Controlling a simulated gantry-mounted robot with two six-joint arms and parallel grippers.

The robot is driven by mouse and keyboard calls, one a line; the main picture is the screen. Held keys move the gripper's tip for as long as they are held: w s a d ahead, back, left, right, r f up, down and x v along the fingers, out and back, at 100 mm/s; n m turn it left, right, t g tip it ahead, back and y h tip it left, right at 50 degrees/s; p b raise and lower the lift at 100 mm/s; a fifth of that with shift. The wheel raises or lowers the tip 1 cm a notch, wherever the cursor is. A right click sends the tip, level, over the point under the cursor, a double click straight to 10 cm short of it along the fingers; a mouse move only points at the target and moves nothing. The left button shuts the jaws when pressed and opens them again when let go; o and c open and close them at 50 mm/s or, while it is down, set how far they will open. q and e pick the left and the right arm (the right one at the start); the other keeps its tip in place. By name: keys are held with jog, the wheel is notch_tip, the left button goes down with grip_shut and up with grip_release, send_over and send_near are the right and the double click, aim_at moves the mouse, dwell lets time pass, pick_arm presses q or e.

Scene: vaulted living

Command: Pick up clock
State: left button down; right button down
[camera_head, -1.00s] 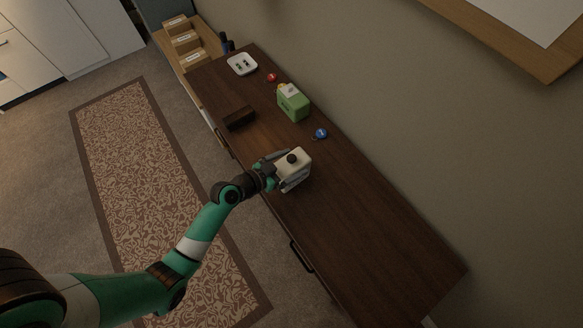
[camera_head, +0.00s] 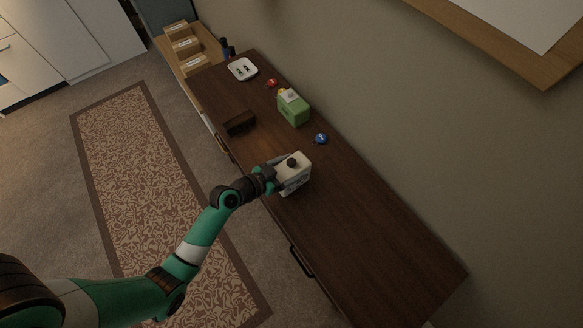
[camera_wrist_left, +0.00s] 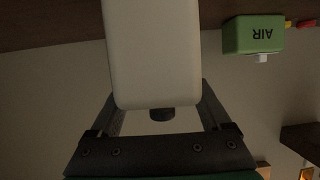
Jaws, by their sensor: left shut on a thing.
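The clock looks like a cream, box-shaped thing (camera_head: 293,174) with a black knob on top, at the front edge of the dark wooden cabinet top. My left gripper (camera_head: 280,177) is shut on it, with the fingers along its two sides. In the left wrist view the pale box (camera_wrist_left: 152,55) fills the space between the fingers of my left gripper (camera_wrist_left: 160,100), its black knob showing at the lower edge. I cannot tell whether its base touches the cabinet top. My right gripper is not in view.
On the cabinet top (camera_head: 360,240) stand a green box (camera_head: 293,110), a blue round item (camera_head: 321,139), a red item (camera_head: 271,83), a white tray (camera_head: 242,69) and a dark brown block (camera_head: 239,122). The cabinet top's near right part is clear. A wall runs behind.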

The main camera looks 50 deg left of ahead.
aim_at(288, 164)
pick_arm(q)
notch_tip(288, 164, up, 3)
jog(key=shift+r+p, duration=0.1)
jog(key=shift+p, duration=0.6)
jog(key=s+a+r+p, duration=0.5)
jog(key=s+r+p, duration=0.4)
jog(key=s+p, duration=0.4)
jog(key=p, duration=0.2)
jog(key=shift+r+p, duration=0.15)
jog(key=shift+p, duration=0.25)
jog(key=shift+a, duration=0.1)
